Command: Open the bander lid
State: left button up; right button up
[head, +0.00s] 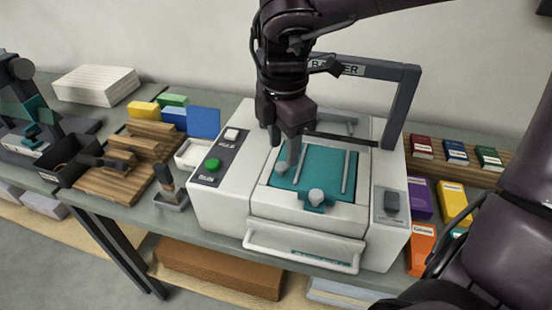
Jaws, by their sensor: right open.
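The bander (228,190) is a white machine in the middle of the bench, with a dark arch whose label is partly hidden by my arm. On its top is a teal panel (332,172) with metal rails, lying flat. A round pale knob (317,196) sits at the panel's front edge, and a white bar handle (300,254) runs across the front. I cannot tell which part is the lid. My right gripper (283,142) points down over the panel's back left part, open, behind and left of the front knob. Its contact with the panel is unclear. My left gripper is out of view.
Coloured boxes (453,203) stand at right, near my dark arm links. The arch rises behind the panel.

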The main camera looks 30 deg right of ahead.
aim_at(282, 165)
jog(key=shift+w+f, duration=0.15)
jog(key=shift+f, duration=1.8)
grip_shut()
